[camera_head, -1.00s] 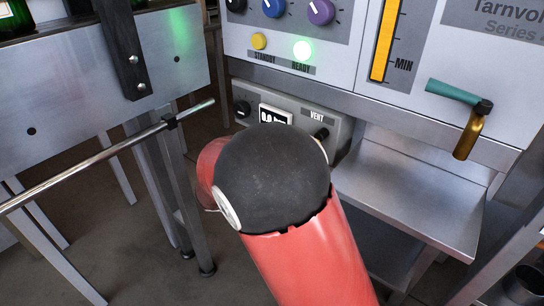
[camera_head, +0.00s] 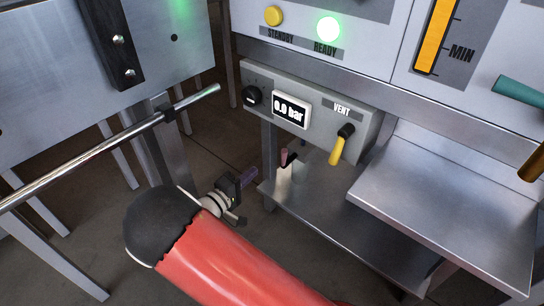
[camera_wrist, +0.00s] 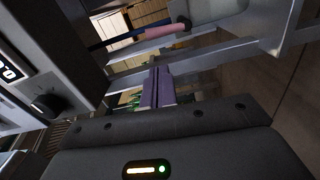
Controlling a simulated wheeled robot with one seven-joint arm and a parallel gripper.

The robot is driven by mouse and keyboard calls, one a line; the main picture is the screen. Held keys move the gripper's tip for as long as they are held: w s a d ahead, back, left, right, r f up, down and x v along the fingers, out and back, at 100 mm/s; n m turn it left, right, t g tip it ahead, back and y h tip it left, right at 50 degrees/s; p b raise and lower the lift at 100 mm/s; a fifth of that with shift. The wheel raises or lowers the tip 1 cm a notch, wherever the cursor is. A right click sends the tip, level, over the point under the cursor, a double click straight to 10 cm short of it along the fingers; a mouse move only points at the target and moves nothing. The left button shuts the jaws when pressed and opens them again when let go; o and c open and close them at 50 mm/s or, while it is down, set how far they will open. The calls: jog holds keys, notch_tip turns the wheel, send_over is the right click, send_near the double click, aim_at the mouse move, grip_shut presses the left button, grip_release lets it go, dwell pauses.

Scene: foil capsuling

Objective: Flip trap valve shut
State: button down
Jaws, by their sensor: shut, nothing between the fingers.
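A small pink-handled lever (camera_head: 284,157) with a black pivot sits under the grey gauge box, above the lower metal shelf. No label shows on it, so I cannot be sure it is the trap valve. In the wrist view, the pink handle (camera_wrist: 166,34) lies beyond the fingers, next to a grey body. My gripper (camera_head: 252,174) is shut and empty, its purple fingertips pointing toward the lever, a little left of it and apart. The closed fingers also show in the wrist view (camera_wrist: 158,88).
The gauge box (camera_head: 262,75) reads 0.0 bar and carries a yellow VENT lever (camera_head: 338,149), hanging down. A metal rail (camera_head: 110,145) runs at the left. A side shelf (camera_head: 445,205) and a teal handle (camera_head: 520,91) are at the right.

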aim_at(285, 158)
jog(key=x, duration=1)
